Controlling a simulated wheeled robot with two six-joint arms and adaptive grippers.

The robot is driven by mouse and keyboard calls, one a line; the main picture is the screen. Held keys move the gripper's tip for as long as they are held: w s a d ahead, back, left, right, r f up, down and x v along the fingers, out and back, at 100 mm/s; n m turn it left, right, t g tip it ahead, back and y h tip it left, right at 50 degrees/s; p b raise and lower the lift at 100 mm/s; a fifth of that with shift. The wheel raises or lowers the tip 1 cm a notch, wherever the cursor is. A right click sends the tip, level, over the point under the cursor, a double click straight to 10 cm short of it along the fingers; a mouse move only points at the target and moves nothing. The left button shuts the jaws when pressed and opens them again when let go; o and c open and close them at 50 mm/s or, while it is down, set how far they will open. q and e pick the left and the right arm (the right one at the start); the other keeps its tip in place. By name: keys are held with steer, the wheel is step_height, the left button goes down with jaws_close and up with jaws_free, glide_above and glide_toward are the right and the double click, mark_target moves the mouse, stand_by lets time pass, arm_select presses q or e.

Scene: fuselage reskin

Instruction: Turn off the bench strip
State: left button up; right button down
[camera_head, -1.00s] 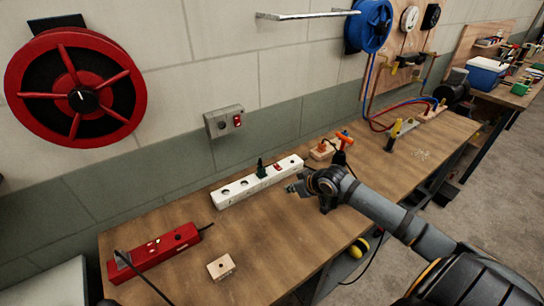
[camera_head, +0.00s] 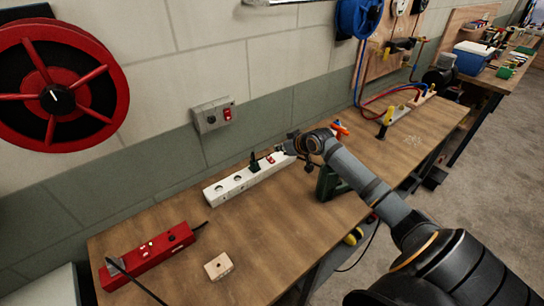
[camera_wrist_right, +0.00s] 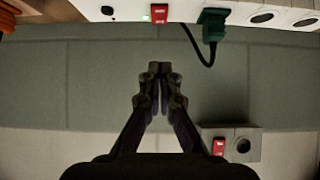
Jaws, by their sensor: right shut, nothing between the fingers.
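A white power strip (camera_head: 225,188) lies along the wall side of the wooden bench. Its red switch (camera_head: 270,159) sits near the right end, and a dark green plug (camera_head: 254,163) is in a socket beside it. In the wrist view the red switch (camera_wrist_right: 159,14) shows at the top edge, with a small green light next to it. My right gripper (camera_head: 284,146) is at the right end of the strip, close to the switch, and partly hides that end. Its fingers (camera_wrist_right: 160,70) are together and empty; contact with the strip cannot be told. My left gripper is out of view.
A red power strip (camera_head: 150,255) and a wooden socket block (camera_head: 218,266) lie at the bench's left. A grey wall box (camera_head: 211,116) with a red switch is above the white strip. A dark green object (camera_head: 330,184) stands beside my arm. The middle front of the bench is clear.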

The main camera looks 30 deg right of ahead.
glide_above(272, 161)
step_height(272, 161, down, 3)
steer(key=shift+a+f+p, duration=0.15)
steer(key=shift+f+p, duration=0.05)
steer(key=shift+p, duration=0.1)
step_height(272, 161, down, 3)
steer(key=shift+r+p, duration=0.2)
steer(key=shift+p, duration=0.1)
steer(key=shift+f, duration=0.6)
